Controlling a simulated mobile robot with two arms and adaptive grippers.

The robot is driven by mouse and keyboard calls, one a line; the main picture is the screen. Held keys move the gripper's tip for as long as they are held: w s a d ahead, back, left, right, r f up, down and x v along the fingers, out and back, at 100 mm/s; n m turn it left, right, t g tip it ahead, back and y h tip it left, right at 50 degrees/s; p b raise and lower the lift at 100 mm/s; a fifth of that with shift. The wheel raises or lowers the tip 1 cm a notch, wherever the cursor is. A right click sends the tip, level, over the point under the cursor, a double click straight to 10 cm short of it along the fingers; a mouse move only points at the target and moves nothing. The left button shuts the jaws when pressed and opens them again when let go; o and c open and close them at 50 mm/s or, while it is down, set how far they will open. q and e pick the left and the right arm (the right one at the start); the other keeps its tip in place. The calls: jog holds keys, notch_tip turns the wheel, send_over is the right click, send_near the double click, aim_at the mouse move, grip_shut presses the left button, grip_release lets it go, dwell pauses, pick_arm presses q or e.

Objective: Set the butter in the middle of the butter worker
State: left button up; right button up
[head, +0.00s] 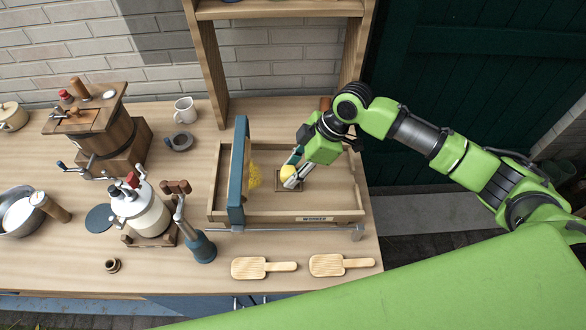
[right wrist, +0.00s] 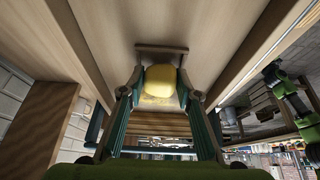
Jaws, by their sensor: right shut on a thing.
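The butter worker (head: 275,216) is a shallow wooden tray with a "WORKER" label on its front wall, in the middle of the head view. A tall blue-edged wooden piece (head: 237,175) stands across its left part. My left gripper is out of view.
A rough yellow patch (head: 254,176) shows beside the blue-edged piece. Two wooden paddles (head: 248,268) lie in front of the tray. A shelf upright (head: 207,70) stands behind it. A white-bodied separator (head: 143,208) and a wooden churn (head: 104,130) stand at left.

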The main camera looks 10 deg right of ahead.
jog(key=shift+f, duration=0.35)
jog(key=shift+r+p, duration=0.1)
jog(key=shift+p, duration=0.2)
dwell(0.6)
jog(key=o, duration=1.2)
jog(key=c, duration=0.4)
jog(key=shift+r, duration=0.1)
jog(key=p+v, duration=0.6)
